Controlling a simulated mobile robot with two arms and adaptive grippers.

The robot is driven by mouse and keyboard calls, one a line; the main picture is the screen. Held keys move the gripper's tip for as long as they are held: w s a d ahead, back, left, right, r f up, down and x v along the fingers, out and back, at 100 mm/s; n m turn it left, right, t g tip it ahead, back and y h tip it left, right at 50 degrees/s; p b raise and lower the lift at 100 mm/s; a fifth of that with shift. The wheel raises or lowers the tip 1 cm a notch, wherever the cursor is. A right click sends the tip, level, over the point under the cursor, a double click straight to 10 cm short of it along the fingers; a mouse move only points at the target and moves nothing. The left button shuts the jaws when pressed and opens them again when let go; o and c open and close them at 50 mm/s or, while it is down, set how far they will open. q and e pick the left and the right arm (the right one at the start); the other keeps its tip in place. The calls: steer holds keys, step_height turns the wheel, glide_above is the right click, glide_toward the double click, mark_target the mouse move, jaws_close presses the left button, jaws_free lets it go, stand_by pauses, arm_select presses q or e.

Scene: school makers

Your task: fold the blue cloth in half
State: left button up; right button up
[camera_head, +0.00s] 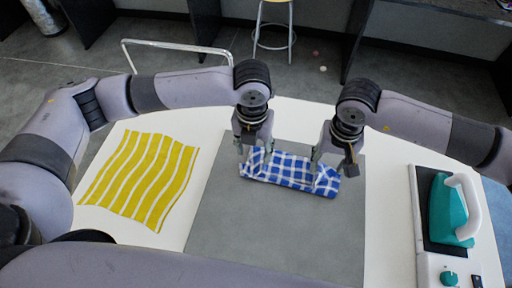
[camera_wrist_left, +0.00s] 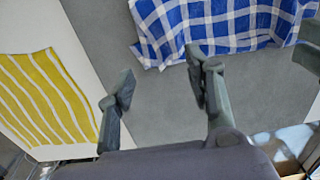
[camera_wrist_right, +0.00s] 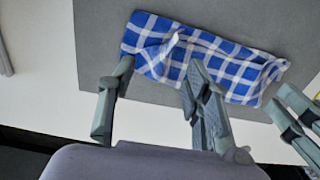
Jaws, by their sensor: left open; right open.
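The blue and white checked cloth (camera_head: 289,171) lies as a narrow, slightly rumpled strip on the grey mat, with its long side running left to right. It also shows in the left wrist view (camera_wrist_left: 220,24) and the right wrist view (camera_wrist_right: 218,62). My left gripper (camera_head: 254,153) is open and empty at the cloth's left part. My right gripper (camera_head: 332,162) is open and empty at its right part. In the wrist views, one finger of each gripper reaches the cloth's edge or overlaps it; contact cannot be told. The fingers hide small parts of the cloth.
The grey mat (camera_head: 270,235) is bare in front of the cloth. A yellow and white striped cloth (camera_head: 142,178) lies flat on the white table at the left. A teal iron (camera_head: 449,209) with a white handle rests on a stand at the right.

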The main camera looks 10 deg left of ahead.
arm_select(q)
steer(key=o, duration=0.4)
steer(key=shift+r, duration=0.2)
arm_select(e)
steer(key=o, duration=0.4)
steer(key=shift+r, duration=0.2)
arm_select(q)
steer(key=shift+o, duration=1.2)
steer(key=shift+r+p, duration=0.55)
steer(key=shift+p, duration=0.25)
arm_select(e)
steer(key=shift+o, duration=1.3)
steer(key=shift+r, duration=0.55)
steer(key=shift+o, duration=0.3)
step_height(320, 180, up, 7)
steer(key=p, duration=0.6)
steer(key=shift+f+p, duration=0.2)
steer(key=shift+p, duration=0.1)
arm_select(q)
step_height(320, 180, up, 7)
steer(key=shift+f, duration=0.2)
